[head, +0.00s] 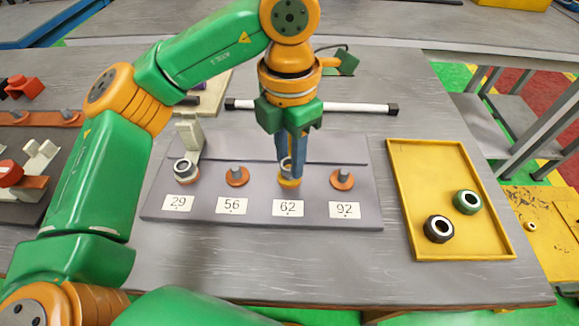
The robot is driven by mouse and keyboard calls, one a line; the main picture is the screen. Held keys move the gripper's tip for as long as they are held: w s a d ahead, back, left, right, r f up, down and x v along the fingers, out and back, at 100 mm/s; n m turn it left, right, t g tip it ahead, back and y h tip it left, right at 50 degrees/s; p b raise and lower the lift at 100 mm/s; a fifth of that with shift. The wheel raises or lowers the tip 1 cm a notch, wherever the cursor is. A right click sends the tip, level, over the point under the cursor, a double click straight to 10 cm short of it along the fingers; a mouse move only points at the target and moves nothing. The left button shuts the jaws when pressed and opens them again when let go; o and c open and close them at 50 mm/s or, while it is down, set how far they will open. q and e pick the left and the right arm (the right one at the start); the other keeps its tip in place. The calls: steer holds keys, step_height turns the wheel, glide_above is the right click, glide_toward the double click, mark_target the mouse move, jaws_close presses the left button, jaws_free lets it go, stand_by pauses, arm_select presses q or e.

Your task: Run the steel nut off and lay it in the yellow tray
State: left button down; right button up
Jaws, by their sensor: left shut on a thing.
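My left gripper (290,166) points straight down over the post marked 62 on the grey board (262,211). Its fingers are shut around a small pale grey ring, which looks like the steel nut (288,163). The fingers hide most of it, so I cannot tell whether it is still on the thread. An orange-yellow base (289,183) shows just below the fingertips. The yellow tray (399,190) lies flat to the right of the board. It holds a black nut (439,229) and a green nut (467,202). My right gripper is not in view.
Posts marked 56 (237,175) and 92 (342,178) stand bare on orange bases. A pale ring (185,170) sits at 29, before a cream bracket (190,136). A white rod with black ends (312,106) lies behind the board. Free table lies between board and tray.

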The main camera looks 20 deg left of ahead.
arm_select(q)
steer(key=shift+r+p, duration=2.5)
steer(key=shift+r, duration=0.45)
